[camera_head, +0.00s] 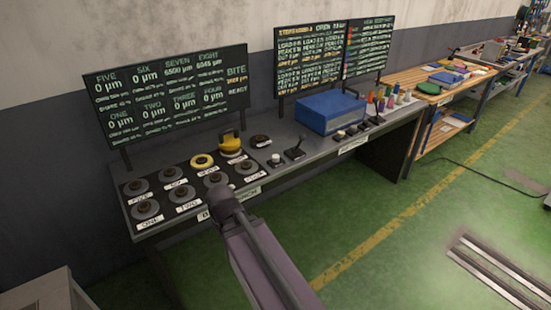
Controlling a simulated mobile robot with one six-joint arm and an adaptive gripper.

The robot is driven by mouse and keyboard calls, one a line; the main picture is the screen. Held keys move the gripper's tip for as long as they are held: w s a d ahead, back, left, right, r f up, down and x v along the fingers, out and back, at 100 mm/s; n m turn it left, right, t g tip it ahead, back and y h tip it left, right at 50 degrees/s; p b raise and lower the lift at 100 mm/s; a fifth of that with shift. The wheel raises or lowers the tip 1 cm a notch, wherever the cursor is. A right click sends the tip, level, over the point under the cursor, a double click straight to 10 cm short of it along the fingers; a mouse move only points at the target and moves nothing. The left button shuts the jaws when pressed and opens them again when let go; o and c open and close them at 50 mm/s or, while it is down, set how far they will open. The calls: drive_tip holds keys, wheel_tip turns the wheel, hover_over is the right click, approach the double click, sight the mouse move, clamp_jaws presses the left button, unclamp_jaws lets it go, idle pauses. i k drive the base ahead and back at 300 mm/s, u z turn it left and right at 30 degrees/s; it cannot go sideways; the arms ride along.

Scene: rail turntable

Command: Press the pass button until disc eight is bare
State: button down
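Two rows of labelled round discs lie on a grey bench (152,229). Disc eight, at the right end of the back row, is covered by a yellow piece (230,145). Disc seven bears a yellow ring (202,161); the other discs look dark grey. The left display board (165,95) gives 6500 µm for seven, what looks like 5045 µm for eight, and 0 for the rest. A pale round button (275,160) sits right of the discs; its label is unreadable, so I cannot tell if it is pass. My arm reaches up from the bottom; its gripper is not visible.
A blue box (330,111) stands farther right, with small coloured pieces beyond. A wooden bench (412,77) continues right. Floor rails (500,270) lie bottom right. Green floor in front is mostly clear.

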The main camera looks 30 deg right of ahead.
sight(276, 157)
drive_tip(key=z, duration=0.05)
drive_tip(key=i, duration=1)
drive_tip(key=u, duration=0.05)
